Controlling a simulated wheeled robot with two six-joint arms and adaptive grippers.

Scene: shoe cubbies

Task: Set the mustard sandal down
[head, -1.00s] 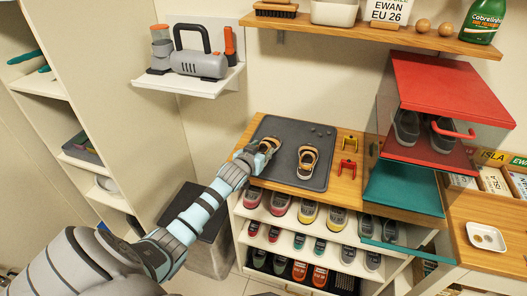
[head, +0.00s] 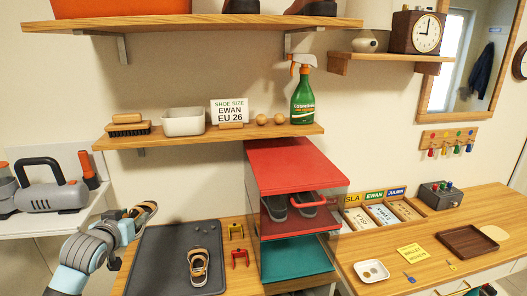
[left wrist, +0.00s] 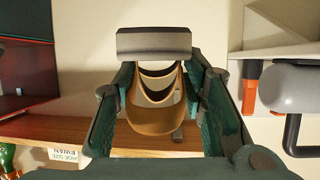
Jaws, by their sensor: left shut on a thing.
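My left gripper (head: 133,220) is shut on a mustard sandal (head: 147,208) and holds it up over the far left corner of the dark grey tray (head: 150,262). In the left wrist view the sandal (left wrist: 156,117) sits between the two fingers, its mustard toe part and straps toward the camera. A second, tan and dark sandal (head: 198,268) lies on the tray, apart from my gripper. My right gripper is out of view.
A shelf (head: 210,135) with a brush, white bin and spray bottle hangs above. The tray's left part is bare.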

